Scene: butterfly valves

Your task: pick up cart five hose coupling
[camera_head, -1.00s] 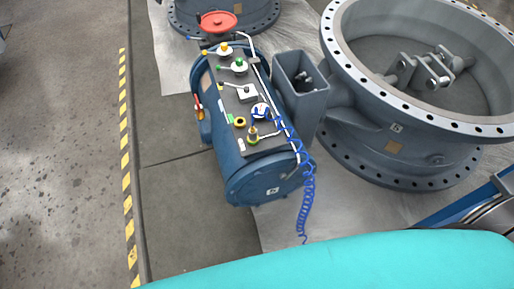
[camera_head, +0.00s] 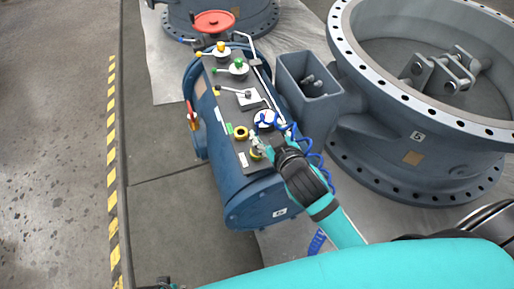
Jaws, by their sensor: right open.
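The hose coupling (camera_head: 256,153) stands on a yellow-green ring at the near end of the dark top panel of the blue cart (camera_head: 240,205). A coiled blue hose (camera_head: 314,160) runs along the panel's right side and is partly hidden by my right arm. My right gripper (camera_head: 262,146) is open and reaches in from the lower right, its fingertips right at the coupling. Whether the fingers touch it is too small to tell. A small dark and teal part, likely my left gripper (camera_head: 164,285), shows at the bottom edge; its fingers cannot be made out.
A grey box (camera_head: 308,100) and a large flanged valve (camera_head: 385,140) stand close on the right. The floor left of the cart is clear.

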